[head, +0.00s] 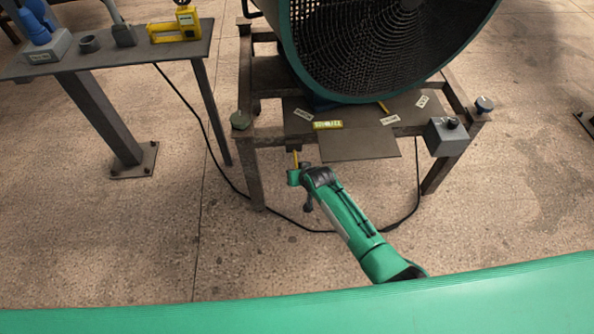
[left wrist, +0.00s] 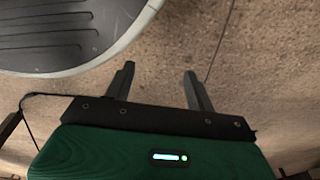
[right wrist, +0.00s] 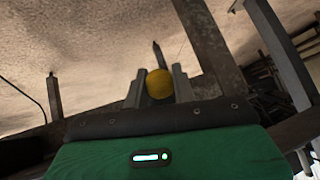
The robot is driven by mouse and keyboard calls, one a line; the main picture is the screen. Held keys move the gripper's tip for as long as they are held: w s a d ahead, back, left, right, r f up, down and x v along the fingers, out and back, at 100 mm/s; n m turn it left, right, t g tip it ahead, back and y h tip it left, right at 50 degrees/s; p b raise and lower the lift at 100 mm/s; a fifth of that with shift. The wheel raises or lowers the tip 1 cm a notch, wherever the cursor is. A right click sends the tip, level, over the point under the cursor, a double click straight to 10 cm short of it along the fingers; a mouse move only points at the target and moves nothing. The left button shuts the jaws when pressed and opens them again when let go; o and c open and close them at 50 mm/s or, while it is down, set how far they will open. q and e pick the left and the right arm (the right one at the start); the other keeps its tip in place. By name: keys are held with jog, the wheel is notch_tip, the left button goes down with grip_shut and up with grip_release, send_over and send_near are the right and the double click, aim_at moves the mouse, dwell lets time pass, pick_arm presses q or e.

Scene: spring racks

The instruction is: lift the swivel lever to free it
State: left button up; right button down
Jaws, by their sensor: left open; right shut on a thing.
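The swivel lever shows in the right wrist view as a round yellow knob (right wrist: 160,84) on a dark, pointed rod. My right gripper (right wrist: 158,76) has its fingers on both sides of the knob and is shut on it. In the head view a short yellow piece of the lever (head: 296,158) stands under the front edge of the metal stand, at my right gripper (head: 296,180). The gripper hides the lower part. My left gripper (left wrist: 158,72) is open and empty above bare floor, and is out of the head view.
A big green-rimmed fan (head: 385,45) sits on the metal stand (head: 440,170), which has a grey control box (head: 447,136) at right. A side table (head: 120,58) with tools stands at left. A black cable (head: 215,145) runs down to the floor. Floor in front is clear.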

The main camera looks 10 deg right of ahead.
aim_at(296, 159)
jog(key=shift+r+g+p, duration=0.6)
jog(key=shift+r+p, duration=0.2)
jog(key=shift+p, duration=0.25)
jog(key=shift+w+r+g+p, duration=0.15)
jog(key=shift+r+g+p, duration=0.3)
jog(key=shift+p, duration=0.25)
jog(key=shift+w+r+m+g+p, duration=0.15)
jog(key=shift+w+r+g+p, duration=0.05)
jog(key=shift+r+g+p, duration=0.4)
jog(key=shift+w+r+m+g+p, duration=0.15)
jog(key=shift+r+g+p, duration=0.25)
jog(key=shift+p, duration=0.25)
pick_arm(q)
jog(key=s+a+f, duration=0.1)
jog(key=s, duration=0.4)
jog(key=s+a+f, duration=0.1)
jog(key=s+f, duration=0.1)
jog(key=s, duration=0.4)
jog(key=shift+s+a+g+p, duration=0.3)
jog(key=shift+a+p, duration=0.05)
jog(key=shift+a, duration=0.05)
pick_arm(e)
jog(key=shift+w+r, duration=0.45)
jog(key=shift+r, duration=0.15)
jog(key=c, duration=1.5)
grip_release()
jog(key=o, duration=0.3)
jog(key=shift+o, duration=0.2)
jog(key=shift+s, duration=0.15)
